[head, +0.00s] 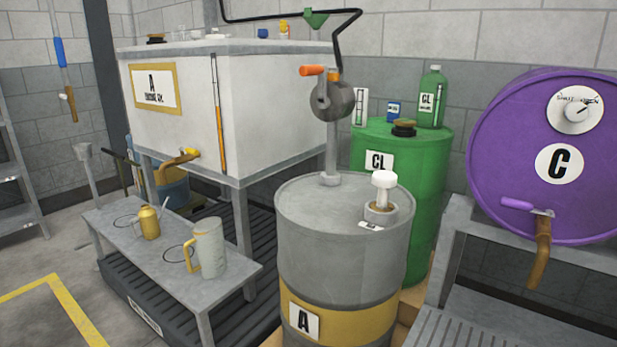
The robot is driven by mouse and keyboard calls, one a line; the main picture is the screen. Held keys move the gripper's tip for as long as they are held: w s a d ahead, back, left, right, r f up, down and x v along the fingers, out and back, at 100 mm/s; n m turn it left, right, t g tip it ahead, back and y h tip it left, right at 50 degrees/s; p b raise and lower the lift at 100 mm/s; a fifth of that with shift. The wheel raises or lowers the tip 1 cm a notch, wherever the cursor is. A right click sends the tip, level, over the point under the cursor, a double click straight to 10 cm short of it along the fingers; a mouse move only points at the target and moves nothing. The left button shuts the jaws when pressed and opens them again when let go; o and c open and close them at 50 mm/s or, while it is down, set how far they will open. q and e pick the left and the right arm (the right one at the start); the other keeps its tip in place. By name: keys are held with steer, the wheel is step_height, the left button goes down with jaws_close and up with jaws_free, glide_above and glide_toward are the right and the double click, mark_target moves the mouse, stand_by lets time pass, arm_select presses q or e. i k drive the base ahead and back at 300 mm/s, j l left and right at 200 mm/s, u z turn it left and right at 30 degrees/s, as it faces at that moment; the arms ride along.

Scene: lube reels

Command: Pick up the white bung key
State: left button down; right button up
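A white piece with a rounded cap and short stem, which looks like the white bung key (383,183), stands upright at the brownish bung ring (380,210) on top of the grey drum (345,265) marked A. Whether it is seated in the ring or only resting there, I cannot tell. A small white tag (370,225) lies on the drum top in front of it. Neither of my grippers is in view.
A hand pump (333,100) with an orange handle rises from the drum's back. The green drum (430,165) stands close behind, the purple drum (545,200) right. A bench (165,265) holds a jug (208,248) and oil can (149,223).

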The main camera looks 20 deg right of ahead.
mark_target(384, 180)
steer(key=z, duration=1.25)
